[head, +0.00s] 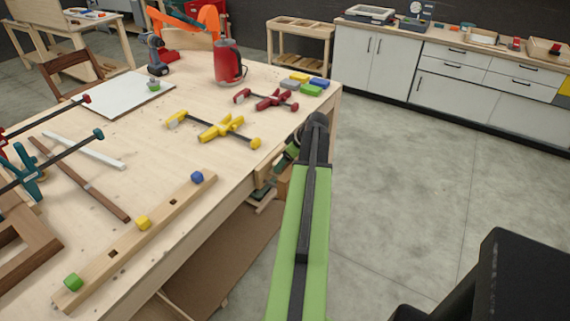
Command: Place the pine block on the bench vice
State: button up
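My arm reaches forward past the bench's right edge. Its end bends down beside that edge, and dark and green parts (288,155) show left of the arm. The fingers cannot be made out there, so I cannot tell whether my gripper is open or holds anything. I cannot single out the pine block with certainty. A long pale beam (128,243) with square holes lies along the bench's near edge.
Cabinets (450,78) line the back wall. The floor (410,170) to the right is clear.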

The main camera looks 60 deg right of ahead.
jog(key=shift+f, duration=0.2)
jog(key=o, duration=1.4)
jog(key=p+v, duration=0.3)
jog(key=v, duration=0.1)
jog(key=p+v, duration=0.3)
jog(key=v, duration=0.1)
jog(key=p+v, duration=0.3)
jog(key=p, duration=0.1)
jog(key=shift+w+r, duration=0.1)
jog(key=shift+r, duration=0.45)
jog(key=shift+s+r+p, duration=0.25)
jog(key=shift+s+p, duration=0.1)
jog(key=shift+f, duration=0.1)
